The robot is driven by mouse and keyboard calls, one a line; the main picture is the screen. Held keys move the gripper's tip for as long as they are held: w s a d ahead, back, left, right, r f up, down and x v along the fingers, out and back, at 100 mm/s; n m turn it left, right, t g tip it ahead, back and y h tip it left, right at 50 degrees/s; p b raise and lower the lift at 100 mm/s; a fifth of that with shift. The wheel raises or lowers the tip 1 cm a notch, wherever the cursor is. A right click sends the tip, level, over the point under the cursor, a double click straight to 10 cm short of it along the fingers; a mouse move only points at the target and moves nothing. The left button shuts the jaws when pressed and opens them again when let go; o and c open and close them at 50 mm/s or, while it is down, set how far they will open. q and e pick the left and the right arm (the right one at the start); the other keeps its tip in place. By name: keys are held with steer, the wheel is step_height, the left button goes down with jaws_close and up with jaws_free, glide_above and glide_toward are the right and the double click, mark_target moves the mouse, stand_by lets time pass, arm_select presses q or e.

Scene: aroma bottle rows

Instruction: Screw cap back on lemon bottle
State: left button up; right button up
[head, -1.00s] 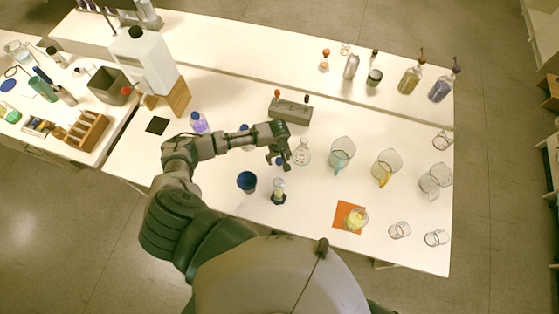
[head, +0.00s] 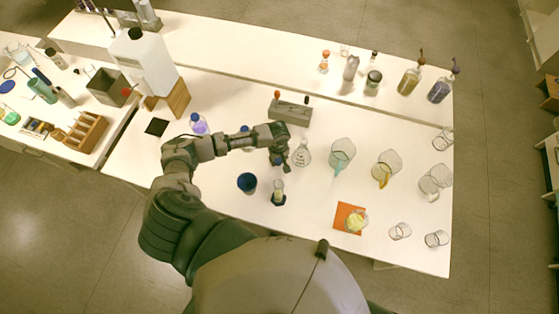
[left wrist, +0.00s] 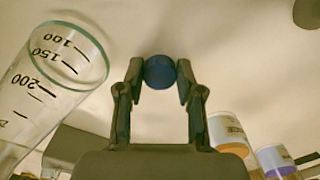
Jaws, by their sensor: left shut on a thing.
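My left gripper (head: 281,156) is over the middle of the white table. In the left wrist view its two fingers (left wrist: 160,75) are shut on a round blue cap (left wrist: 160,71). The bottle body, if any, under the cap is hidden, so I cannot tell whether the cap sits on a neck. A patch of blue (head: 276,160) shows beside the fingers in the head view. No bottle is clearly readable as lemon. A small vessel with pale yellow contents (head: 278,188) stands on a dark base nearer me. My right gripper is not in view.
A clear flask (head: 302,155) stands close right of the gripper. A dark blue cup (head: 246,182) stands in front, left. A grey block (head: 290,111) is behind. A graduated glass (left wrist: 55,70) is near the wrist.

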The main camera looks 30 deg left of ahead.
arm_select(q)
step_height(320, 180, up, 5)
steer(key=shift+w+f, duration=0.1)
steer(key=r, duration=0.5)
steer(key=shift+d+p, duration=0.2)
steer(key=shift+p, duration=0.2)
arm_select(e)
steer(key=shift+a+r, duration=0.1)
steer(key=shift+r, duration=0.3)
arm_select(q)
steer(key=shift+a, duration=0.1)
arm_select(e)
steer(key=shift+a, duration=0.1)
arm_select(q)
step_height(320, 180, up, 7)
steer(key=m, duration=0.4)
glide_above(279, 161)
steer(key=w+d, duration=0.3)
steer(key=w+d+r+m, duration=0.1)
steer(key=d+r+m, duration=0.3)
steer(key=r, duration=0.5)
steer(key=shift+r+m, duration=0.15)
steer(key=shift+m, duration=0.55)
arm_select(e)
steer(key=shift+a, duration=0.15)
